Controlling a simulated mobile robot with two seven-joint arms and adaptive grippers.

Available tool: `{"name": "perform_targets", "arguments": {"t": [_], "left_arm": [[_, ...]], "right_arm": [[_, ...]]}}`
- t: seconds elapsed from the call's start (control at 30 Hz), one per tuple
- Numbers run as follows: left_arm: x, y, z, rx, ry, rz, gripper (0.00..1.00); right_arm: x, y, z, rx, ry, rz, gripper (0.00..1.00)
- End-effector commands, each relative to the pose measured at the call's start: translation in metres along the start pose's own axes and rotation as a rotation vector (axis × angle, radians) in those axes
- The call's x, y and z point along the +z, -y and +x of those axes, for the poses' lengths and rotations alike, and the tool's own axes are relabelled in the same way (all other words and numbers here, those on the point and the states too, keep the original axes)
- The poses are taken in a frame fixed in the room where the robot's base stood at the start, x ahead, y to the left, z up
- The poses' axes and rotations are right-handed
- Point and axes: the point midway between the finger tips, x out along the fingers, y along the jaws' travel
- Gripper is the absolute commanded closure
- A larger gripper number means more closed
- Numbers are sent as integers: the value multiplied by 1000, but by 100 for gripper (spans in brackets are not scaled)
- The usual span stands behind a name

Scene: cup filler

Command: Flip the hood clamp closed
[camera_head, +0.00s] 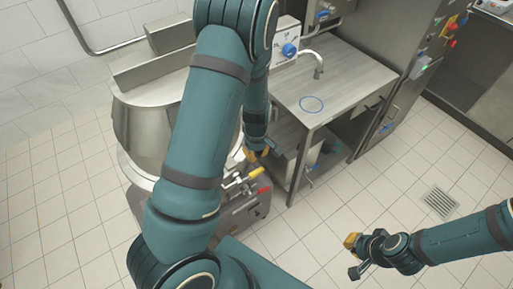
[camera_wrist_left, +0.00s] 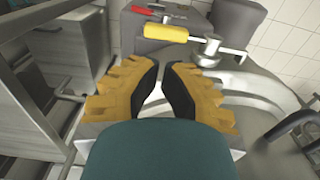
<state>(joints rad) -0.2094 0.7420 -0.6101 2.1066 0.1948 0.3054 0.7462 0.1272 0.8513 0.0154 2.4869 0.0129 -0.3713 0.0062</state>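My left gripper (camera_head: 258,153) hangs above a machine at the lower centre of the head view. In the left wrist view my left gripper (camera_wrist_left: 164,66) points down with its fingertips close together, a narrow gap between the black pads and nothing held. Beyond the tips lies a yellow-handled lever (camera_wrist_left: 165,33) on a metal pivot. It also shows in the head view (camera_head: 236,186), beside a red handle (camera_head: 263,190). I cannot tell which of these is the hood clamp. My right gripper (camera_head: 352,256) is empty over the floor, fingers apart.
A large steel bowl (camera_head: 140,125) stands left, partly hidden by my left arm. A steel table (camera_head: 340,80) with a tap (camera_head: 318,62) and blue ring (camera_head: 312,104) stands at right. The tiled floor by my right gripper is clear except for a drain (camera_head: 440,201).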

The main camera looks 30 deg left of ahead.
Motion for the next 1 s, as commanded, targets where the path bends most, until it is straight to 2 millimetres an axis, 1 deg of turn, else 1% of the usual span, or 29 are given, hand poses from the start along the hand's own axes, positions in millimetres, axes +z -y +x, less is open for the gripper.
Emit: {"name": "perform_targets", "arguments": {"t": [0.03,0.2,0.3,0.4,0.57,1.0], "left_arm": [[0,1,14,-4,3,-2,100],[0,1,43,-2,1,-3,100],[0,1,56,-1,2,-2,100],[0,0,65,-1,1,-1,100],[0,0,70,0,1,-1,100],[0,0,71,-9,0,1,100]], "right_arm": [[2,-2,4,0,3,-1,100],[5,-4,10,-1,9,-3,100],[6,-4,12,-1,12,-4,100],[7,-5,13,-2,13,-4,100],[7,-5,14,-2,15,-4,100],[7,-5,13,-2,14,-4,100]]}}
